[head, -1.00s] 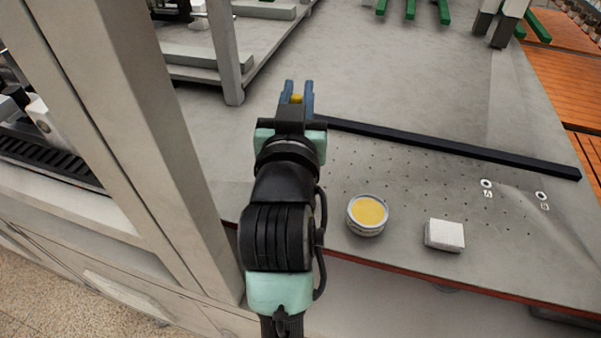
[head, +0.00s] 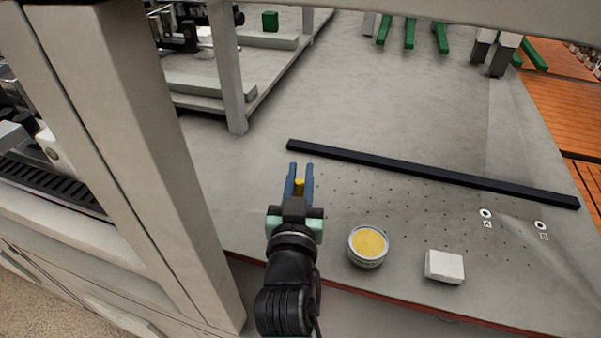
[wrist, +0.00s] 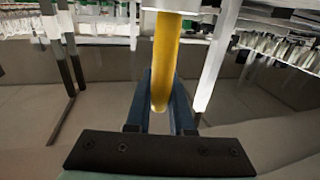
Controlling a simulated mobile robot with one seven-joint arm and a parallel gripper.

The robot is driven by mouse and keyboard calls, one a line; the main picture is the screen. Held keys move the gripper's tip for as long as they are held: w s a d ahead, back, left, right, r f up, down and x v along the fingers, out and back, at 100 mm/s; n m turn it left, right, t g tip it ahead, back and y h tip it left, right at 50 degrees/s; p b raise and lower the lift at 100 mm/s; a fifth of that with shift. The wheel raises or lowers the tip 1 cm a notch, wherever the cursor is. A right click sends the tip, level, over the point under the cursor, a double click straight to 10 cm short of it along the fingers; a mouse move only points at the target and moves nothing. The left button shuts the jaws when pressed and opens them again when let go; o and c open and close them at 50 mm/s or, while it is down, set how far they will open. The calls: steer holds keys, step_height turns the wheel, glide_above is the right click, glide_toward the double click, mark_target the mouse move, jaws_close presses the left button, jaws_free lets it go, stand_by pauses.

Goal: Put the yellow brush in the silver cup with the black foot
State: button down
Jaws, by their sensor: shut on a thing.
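My gripper (head: 300,170) is shut on the yellow brush (head: 299,186), between its two blue fingers. In the head view only a small yellow part of the brush shows. In the wrist view the brush (wrist: 165,60) is a long yellow rod, roughly upright in the picture, with its rounded end between the fingers and its upper end near the top edge. My gripper is over the grey table, left of a round silver tin.
The silver tin (head: 367,260) with a yellow top and a white block (head: 444,266) stand near the table's front edge. A long dark bar (head: 430,172) lies across the table beyond my gripper. A grey frame post (head: 130,150) rises at left.

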steer(key=shift+f, duration=0.15)
steer(key=c, duration=0.8)
jaws_free()
